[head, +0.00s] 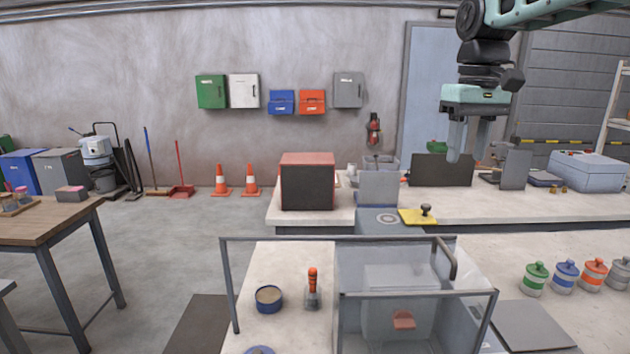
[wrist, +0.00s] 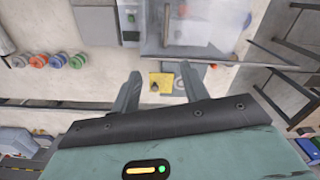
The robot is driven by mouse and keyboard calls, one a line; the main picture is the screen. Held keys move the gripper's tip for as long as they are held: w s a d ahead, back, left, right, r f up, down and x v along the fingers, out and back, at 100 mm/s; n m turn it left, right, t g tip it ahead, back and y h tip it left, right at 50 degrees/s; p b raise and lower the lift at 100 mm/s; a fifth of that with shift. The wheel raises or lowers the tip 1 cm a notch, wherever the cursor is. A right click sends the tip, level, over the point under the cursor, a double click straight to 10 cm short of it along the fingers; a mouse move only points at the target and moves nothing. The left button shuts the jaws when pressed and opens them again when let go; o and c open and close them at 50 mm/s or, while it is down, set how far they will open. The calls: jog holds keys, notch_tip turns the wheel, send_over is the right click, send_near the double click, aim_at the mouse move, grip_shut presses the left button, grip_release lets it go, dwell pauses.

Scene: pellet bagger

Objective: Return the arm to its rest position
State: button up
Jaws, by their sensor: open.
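My gripper (head: 467,140) hangs from the arm at the upper right of the head view, pointing down. Its two fingers are apart with nothing between them. In the wrist view my gripper (wrist: 158,82) also shows open and empty, high above the benches. A yellow plate with a dark knob (head: 417,216) lies on the back bench below the gripper; it also shows between the fingers in the wrist view (wrist: 161,78), well below them.
A clear-walled enclosure with a grey frame (head: 340,238) stands in front. An orange-handled tool (head: 312,290) and a blue tin (head: 268,299) are on the bench beside it. A red-and-black box (head: 307,181) stands behind. Several lidded jars (head: 565,277) stand at right. Air around the gripper looks clear.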

jog(key=s+a+f+n+b, duration=0.2)
jog(key=s+a+f+n, duration=0.1)
jog(key=s+a+f, duration=1.1)
jog(key=s+f, duration=0.5)
jog(key=s, duration=0.4)
jog(key=s+d+f+n+b, duration=0.1)
jog(key=s+f, duration=0.3)
jog(key=s, duration=0.5)
jog(key=shift+s+d+f+n, duration=0.15)
jog(key=shift+f+n, duration=0.15)
jog(key=shift+f, duration=0.1)
